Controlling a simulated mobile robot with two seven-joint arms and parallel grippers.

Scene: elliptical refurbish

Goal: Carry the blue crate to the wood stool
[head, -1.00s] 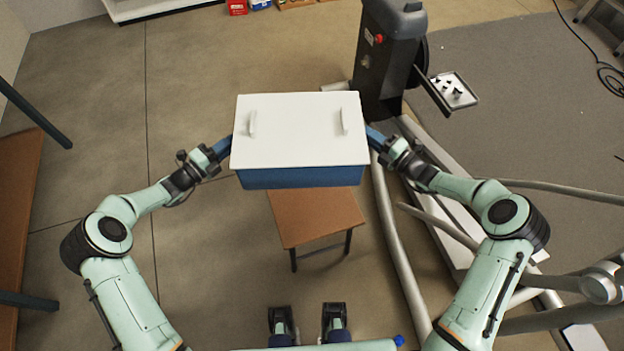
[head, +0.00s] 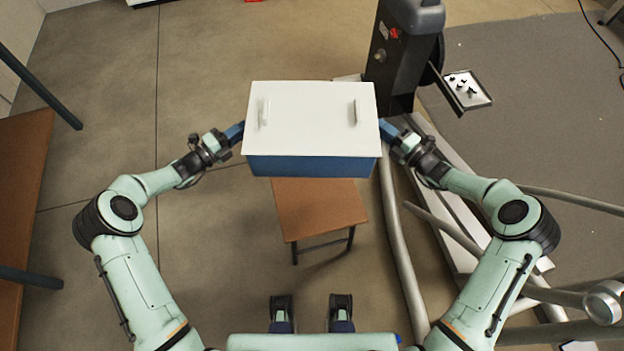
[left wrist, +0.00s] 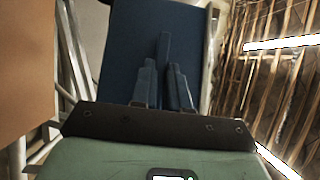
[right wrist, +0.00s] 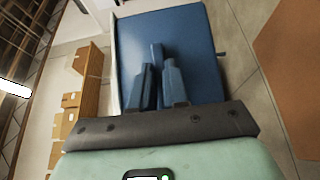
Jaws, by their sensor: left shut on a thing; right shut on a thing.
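The blue crate (head: 312,165) has a white lid with two handles and is held up between my two grippers. My left gripper (head: 236,133) is shut on the crate's left handle, and my right gripper (head: 389,131) is shut on its right handle. The left wrist view shows the fingers (left wrist: 163,88) against the blue side wall. The right wrist view shows the other fingers (right wrist: 158,85) against the opposite side. The wood stool (head: 318,215) stands on the floor below the crate. Its far part is hidden behind the crate.
An elliptical machine (head: 402,55) stands close at the right, with long rails and bars beside my right arm. A tray of small parts (head: 467,89) is attached to it. A wooden bench (head: 22,180) is at the left edge. The floor (head: 200,60) at the back left is clear.

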